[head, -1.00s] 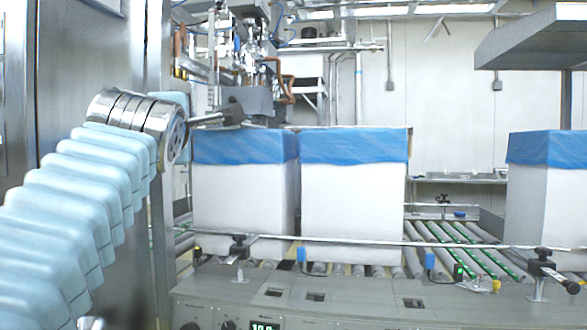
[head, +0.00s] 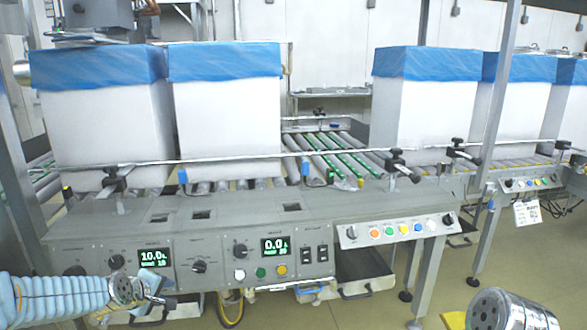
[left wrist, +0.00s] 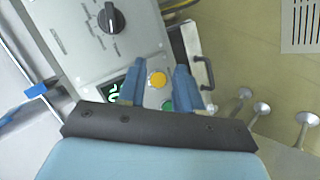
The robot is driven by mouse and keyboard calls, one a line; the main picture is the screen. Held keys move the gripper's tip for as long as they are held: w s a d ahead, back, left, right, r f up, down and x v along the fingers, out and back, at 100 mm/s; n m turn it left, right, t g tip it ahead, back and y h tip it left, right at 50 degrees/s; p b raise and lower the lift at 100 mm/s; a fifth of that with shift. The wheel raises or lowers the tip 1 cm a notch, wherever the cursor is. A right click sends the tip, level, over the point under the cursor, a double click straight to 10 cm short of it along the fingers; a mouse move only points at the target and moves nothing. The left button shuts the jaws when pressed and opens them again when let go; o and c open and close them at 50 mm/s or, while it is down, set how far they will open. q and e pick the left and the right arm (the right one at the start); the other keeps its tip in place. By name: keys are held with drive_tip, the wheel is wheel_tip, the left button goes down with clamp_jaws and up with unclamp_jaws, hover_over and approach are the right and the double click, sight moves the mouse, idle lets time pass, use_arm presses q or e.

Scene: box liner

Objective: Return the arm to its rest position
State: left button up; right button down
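My left arm comes in low at the left of the head view, in a light blue ribbed cover. Its left gripper (head: 163,298) is small and partly hidden there, in front of the control panel (head: 215,262). In the left wrist view the left gripper (left wrist: 160,68) shows two blue fingers standing apart with nothing between them. The control panel (left wrist: 75,45) with its knob and buttons shows beyond the fingers. A metal joint of my right arm shows at the bottom right of the head view. The right gripper is out of view.
White boxes with blue liners (head: 225,62) (head: 425,64) stand on the roller conveyor (head: 335,150). A guide rail (head: 240,157) runs along the front. A metal post (head: 497,90) stands at the right. The floor (head: 375,312) is clear at the lower middle right.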

use_arm(q)
drive_tip(key=s+d+f+m+g+h, duration=0.1)
drive_tip(key=s+d+f+m+g, duration=0.2)
drive_tip(key=s+d+f, duration=0.5)
drive_tip(key=s+d+f+m+g+h, duration=0.2)
drive_tip(key=s+d+f+m, duration=0.3)
drive_tip(key=s+d+f, duration=0.4)
drive_tip(key=d+f+g, duration=0.1)
drive_tip(key=d+f, duration=0.2)
drive_tip(key=f, duration=0.4)
drive_tip(key=shift+s+f+g+p, duration=0.25)
drive_tip(key=shift+f+g+p, duration=0.05)
drive_tip(key=shift+f+p, duration=0.1)
drive_tip(key=s+d+f+m+g, duration=0.1)
drive_tip(key=s, duration=0.2)
drive_tip(key=s+d+f+m, duration=0.1)
drive_tip(key=s+f, duration=0.1)
drive_tip(key=s, duration=0.2)
drive_tip(key=s+d+f+m+g, duration=0.1)
drive_tip(key=s, duration=0.3)
drive_tip(key=shift+d+f+m+g, duration=0.2)
drive_tip(key=shift+d+m+g, duration=0.1)
drive_tip(key=c, duration=0.4)
drive_tip(key=shift+s, duration=0.1)
clamp_jaws()
